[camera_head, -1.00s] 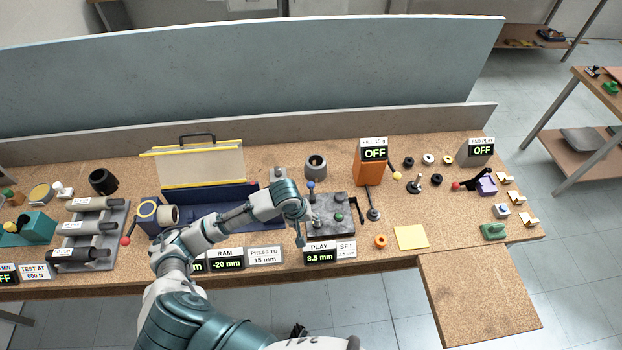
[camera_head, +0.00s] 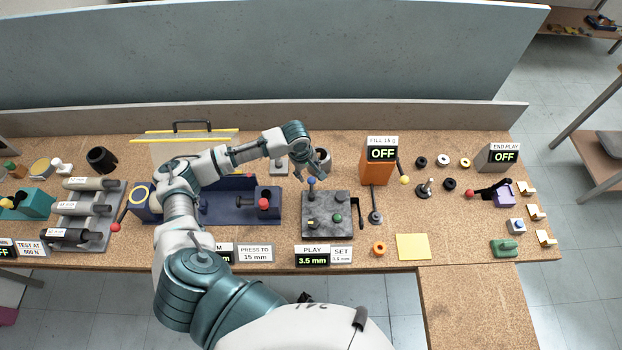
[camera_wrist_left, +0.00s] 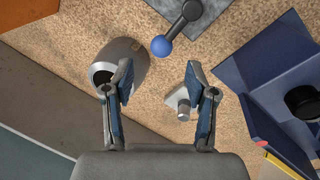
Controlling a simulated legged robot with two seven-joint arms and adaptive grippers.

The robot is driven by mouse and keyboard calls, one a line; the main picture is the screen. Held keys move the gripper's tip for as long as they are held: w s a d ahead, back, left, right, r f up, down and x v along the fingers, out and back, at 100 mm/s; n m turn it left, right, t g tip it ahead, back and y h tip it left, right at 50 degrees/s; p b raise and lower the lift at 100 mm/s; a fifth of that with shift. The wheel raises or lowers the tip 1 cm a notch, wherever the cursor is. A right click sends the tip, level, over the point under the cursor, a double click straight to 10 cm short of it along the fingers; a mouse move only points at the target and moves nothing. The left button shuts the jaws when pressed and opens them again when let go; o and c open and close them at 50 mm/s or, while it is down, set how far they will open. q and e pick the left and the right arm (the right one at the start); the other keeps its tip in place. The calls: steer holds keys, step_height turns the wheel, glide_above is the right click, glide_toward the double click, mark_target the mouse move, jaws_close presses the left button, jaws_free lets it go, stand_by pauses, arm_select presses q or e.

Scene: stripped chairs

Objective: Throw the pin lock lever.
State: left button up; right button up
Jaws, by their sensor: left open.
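A lever with a blue ball knob (camera_head: 311,182) stands at the back left of a grey speckled block (camera_head: 327,228). In the left wrist view the blue knob (camera_wrist_left: 161,47) is ahead of the fingertips, roughly centred between them, with its dark arm running up to the right. My left gripper (camera_head: 312,170) is just behind the knob in the head view. Its fingers are open and empty in the left wrist view (camera_wrist_left: 158,78), and I see no contact with the knob. No label marks which lever is the pin lock. My right gripper is out of view.
A grey cylinder (camera_wrist_left: 120,60) lies close beside the left finger in the left wrist view; a small plate with a post (camera_wrist_left: 182,102) is by the other. A blue press (camera_head: 225,213) stands left of the block, an orange box (camera_head: 376,171) right.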

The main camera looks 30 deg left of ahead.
mark_target(311, 179)
arm_select(q)
steer(key=f, duration=0.3)
steer(key=shift+w+d+f, duration=0.25)
steer(key=shift+d+f, duration=0.05)
steer(key=shift+d, duration=0.05)
step_height(311, 179, down, 2)
steer(key=shift+w, duration=0.1)
steer(key=shift+w+a+f, duration=0.15)
steer(key=shift+f, duration=0.35)
steer(key=shift+a+f, duration=0.1)
steer(key=shift+c, duration=0.2)
steer(key=c, duration=0.8)
steer(key=shift+d, duration=0.2)
jaws_close()
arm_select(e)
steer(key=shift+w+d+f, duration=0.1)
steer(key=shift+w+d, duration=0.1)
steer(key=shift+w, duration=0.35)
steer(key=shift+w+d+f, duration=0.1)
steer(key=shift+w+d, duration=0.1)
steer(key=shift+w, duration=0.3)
